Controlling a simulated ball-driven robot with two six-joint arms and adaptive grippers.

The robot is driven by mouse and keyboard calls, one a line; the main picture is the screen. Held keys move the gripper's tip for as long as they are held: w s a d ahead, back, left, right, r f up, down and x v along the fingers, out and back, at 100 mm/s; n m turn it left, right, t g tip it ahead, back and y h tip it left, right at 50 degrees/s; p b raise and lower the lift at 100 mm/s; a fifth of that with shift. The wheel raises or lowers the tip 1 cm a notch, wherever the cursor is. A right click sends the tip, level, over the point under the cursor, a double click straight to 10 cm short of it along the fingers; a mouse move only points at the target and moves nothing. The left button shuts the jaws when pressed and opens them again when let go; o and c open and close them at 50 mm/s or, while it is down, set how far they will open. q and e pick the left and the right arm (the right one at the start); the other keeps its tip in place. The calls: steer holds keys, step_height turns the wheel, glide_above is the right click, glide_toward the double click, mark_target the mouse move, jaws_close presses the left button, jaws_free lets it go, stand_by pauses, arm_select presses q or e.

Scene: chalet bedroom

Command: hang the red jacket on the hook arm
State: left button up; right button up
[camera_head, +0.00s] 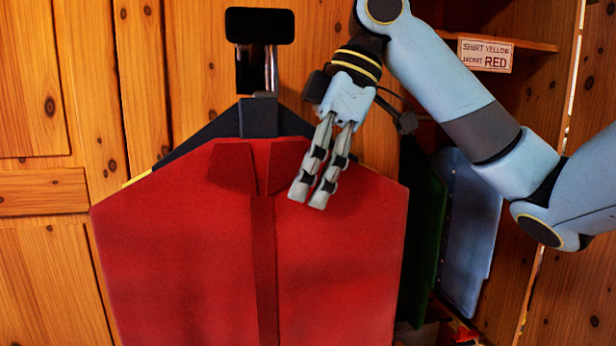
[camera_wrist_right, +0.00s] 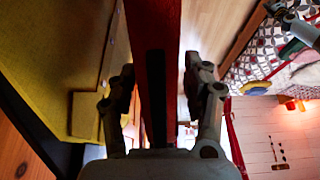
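The red jacket (camera_head: 170,255), a flat panel with a collar, is upright in front of the wooden wardrobe. Its dark hanger (camera_head: 258,117) rises above the collar, right below the hook arm (camera_head: 259,65), a shiny post with a black top plate; I cannot tell whether they are engaged. My right gripper (camera_head: 313,195) points down in front of the jacket's right shoulder, fingers apart. In the right wrist view a red slab with a dark strip, likely the jacket (camera_wrist_right: 172,60), runs between the spread fingers (camera_wrist_right: 160,90), with a gap at the right. My left gripper is not seen.
Behind the jacket, a little yellow edge (camera_head: 137,178) shows; a yellow panel (camera_wrist_right: 60,60) fills the wrist view's left. A green garment (camera_head: 425,240) and a light blue one (camera_head: 470,235) hang in the open wardrobe at right.

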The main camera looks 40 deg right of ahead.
steer(key=v, duration=1.2)
steer(key=shift+s, duration=0.1)
